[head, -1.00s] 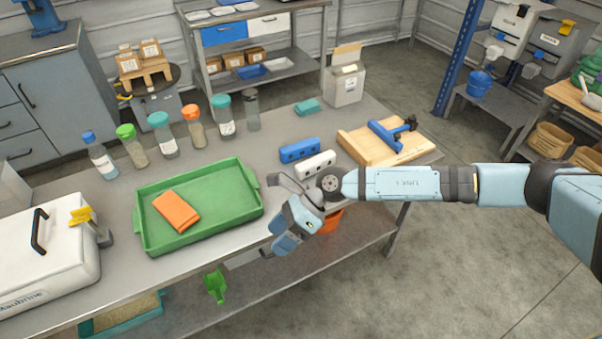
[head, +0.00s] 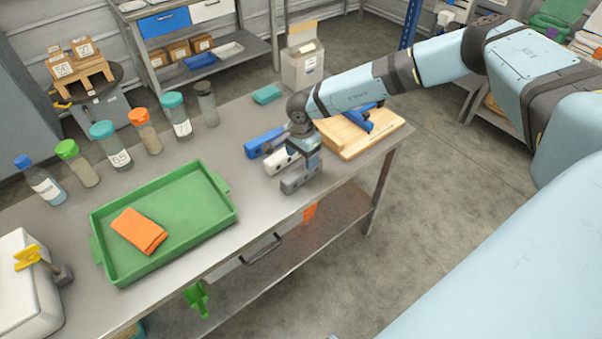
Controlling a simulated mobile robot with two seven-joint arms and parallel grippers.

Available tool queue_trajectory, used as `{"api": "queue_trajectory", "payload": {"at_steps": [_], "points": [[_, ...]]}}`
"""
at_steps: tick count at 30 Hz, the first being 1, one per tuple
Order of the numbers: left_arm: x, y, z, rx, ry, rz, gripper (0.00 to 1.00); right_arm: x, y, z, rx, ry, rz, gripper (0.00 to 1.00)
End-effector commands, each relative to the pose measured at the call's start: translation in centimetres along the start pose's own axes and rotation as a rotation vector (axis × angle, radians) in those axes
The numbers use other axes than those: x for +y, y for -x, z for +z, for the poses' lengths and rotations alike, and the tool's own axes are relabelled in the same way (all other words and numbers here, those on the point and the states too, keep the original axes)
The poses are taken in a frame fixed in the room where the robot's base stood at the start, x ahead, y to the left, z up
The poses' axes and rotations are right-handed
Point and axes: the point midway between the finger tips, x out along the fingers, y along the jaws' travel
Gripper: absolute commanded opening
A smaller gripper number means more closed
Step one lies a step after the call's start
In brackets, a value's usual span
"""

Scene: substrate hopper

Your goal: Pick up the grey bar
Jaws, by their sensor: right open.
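The grey bar (head: 293,183) lies near the front edge of the workbench, in front of the white bar (head: 276,163) and the blue bar (head: 259,144). My right gripper (head: 306,166) is open and points down at the grey bar, over its right part. The gripper hides some of the grey bar and the right end of the white bar. I cannot tell whether the fingers touch the bar. My left gripper is not in view.
A green tray (head: 218,184) with an orange cloth (head: 139,231) lies to the left. A wooden board (head: 352,147) with a blue tool is close on the right. A teal block (head: 267,94) and several jars stand behind. The bench between tray and bars is clear.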

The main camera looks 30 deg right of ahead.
Motion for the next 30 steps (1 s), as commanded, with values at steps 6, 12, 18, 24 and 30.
{"api": "queue_trajectory", "payload": {"at_steps": [6, 12, 18, 24, 30], "points": [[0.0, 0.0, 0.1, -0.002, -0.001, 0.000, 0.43, 0.0, -1.7, 0.0, 0.000, 0.000, 0.001, 0.68], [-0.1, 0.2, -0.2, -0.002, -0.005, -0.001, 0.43, 0.3, -4.4, 0.1, 0.001, 0.001, 0.001, 0.68], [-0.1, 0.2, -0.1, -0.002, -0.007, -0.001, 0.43, 0.3, -6.6, 0.0, -0.001, 0.000, 0.000, 0.68], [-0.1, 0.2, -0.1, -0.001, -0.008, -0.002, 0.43, 0.3, -6.8, 0.0, -0.001, -0.001, -0.001, 0.68], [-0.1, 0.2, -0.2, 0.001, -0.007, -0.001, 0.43, 0.3, -6.7, 0.0, -0.001, -0.001, 0.000, 0.34]]}}
